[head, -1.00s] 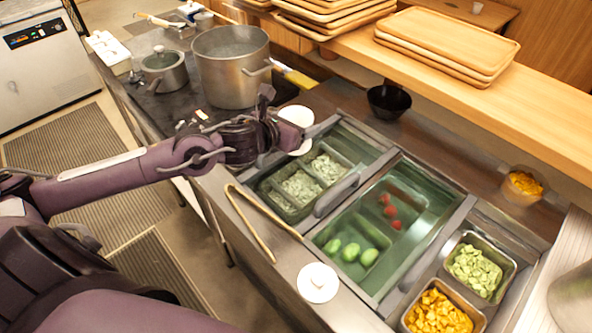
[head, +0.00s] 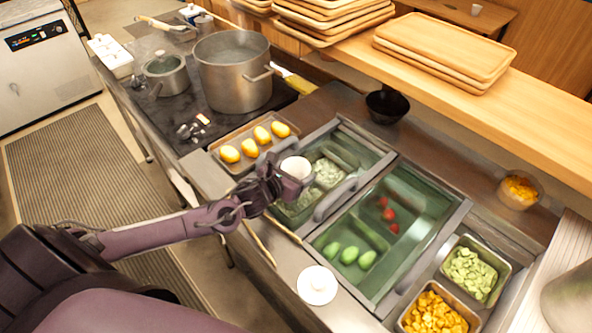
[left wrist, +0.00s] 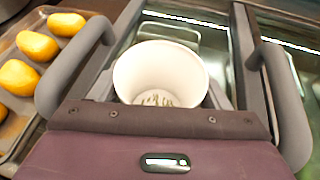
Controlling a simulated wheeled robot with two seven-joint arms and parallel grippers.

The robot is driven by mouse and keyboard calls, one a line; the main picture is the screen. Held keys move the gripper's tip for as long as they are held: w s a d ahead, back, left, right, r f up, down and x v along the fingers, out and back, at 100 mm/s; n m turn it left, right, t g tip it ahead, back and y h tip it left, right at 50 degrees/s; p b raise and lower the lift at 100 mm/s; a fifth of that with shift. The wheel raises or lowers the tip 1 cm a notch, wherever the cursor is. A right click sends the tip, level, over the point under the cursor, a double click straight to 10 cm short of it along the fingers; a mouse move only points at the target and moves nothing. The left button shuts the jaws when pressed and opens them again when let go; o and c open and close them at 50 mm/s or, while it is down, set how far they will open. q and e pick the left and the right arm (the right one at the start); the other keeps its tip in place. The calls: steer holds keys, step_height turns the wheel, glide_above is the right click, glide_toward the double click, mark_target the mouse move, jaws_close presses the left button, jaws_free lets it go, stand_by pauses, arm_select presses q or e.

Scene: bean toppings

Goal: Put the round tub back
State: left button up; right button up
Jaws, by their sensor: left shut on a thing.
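The white round tub (head: 297,166) is held in my left gripper (head: 290,182), above the left cold well of the counter. In the left wrist view the tub (left wrist: 160,70) sits between the fingers, mouth towards the camera, with some thin greenish bits at its bottom. My left gripper (left wrist: 160,98) is shut on it. A white round lid with a knob (head: 317,285) lies on the steel front ledge. I cannot tell whether the tub touches anything below. My right gripper is not in view.
A tray of yellow fruit (head: 241,153) lies left of the tub. Grey handles (head: 335,198) stand up by the wells. Tongs (head: 258,240) lie on the front ledge, partly behind my arm. A large pot (head: 233,78) and a black bowl (head: 388,105) stand behind.

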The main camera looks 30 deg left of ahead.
arm_select(q)
steer(key=shift+f, duration=0.2)
steer(key=o, duration=1.1)
steer(key=shift+r, duration=0.1)
steer(key=shift+r, duration=0.15)
steer(key=shift+s, duration=0.15)
steer(key=shift+b+v, duration=0.8)
steer(key=shift+v, duration=5.05)
